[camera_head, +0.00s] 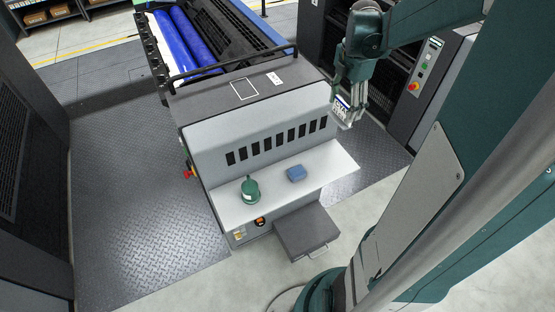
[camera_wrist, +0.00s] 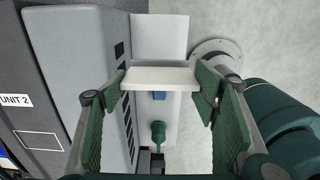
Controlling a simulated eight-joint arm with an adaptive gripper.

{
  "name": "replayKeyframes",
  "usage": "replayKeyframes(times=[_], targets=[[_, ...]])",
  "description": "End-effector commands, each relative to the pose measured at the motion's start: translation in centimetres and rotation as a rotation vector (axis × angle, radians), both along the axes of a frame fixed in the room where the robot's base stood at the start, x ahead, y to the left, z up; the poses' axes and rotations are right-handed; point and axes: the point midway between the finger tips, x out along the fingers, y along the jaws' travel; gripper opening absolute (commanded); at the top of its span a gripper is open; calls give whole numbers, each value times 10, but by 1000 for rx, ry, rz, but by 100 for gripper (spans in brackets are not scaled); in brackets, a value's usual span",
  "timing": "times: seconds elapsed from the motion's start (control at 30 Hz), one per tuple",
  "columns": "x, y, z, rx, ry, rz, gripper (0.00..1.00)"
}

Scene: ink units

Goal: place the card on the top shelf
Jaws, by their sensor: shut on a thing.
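My gripper (camera_head: 351,100) is shut on the card (camera_head: 341,107), white with dark lettering that seems to read CYAN. In the wrist view the card (camera_wrist: 158,77) spans edge-on between the two green finger pads. My gripper holds it in the air by the right end of the printing unit. The unit's dark grey top (camera_head: 215,97) looks like the top shelf. It bears a white outlined rectangle (camera_head: 245,89) and a small label (camera_head: 274,79). The outline (camera_wrist: 38,140) and a UNIT 2 label (camera_wrist: 15,101) show at left in the wrist view.
A lower white shelf (camera_head: 325,168) carries a green can-like thing (camera_head: 250,190) and a blue block (camera_head: 297,174). A dark rail (camera_head: 230,64) runs behind the grey top, before blue rollers (camera_head: 190,35). A grey step (camera_head: 306,232) stands below.

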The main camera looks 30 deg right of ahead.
Motion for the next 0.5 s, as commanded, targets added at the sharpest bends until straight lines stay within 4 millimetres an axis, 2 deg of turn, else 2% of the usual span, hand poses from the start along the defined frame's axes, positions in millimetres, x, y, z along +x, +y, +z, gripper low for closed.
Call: replayKeyframes(times=[0.03,0.3,0.5], targets=[[1,-1,-12,0,0,0,48],[1,0,-74,0,0,0,48],[0,0,-110,0,0,0,48]])
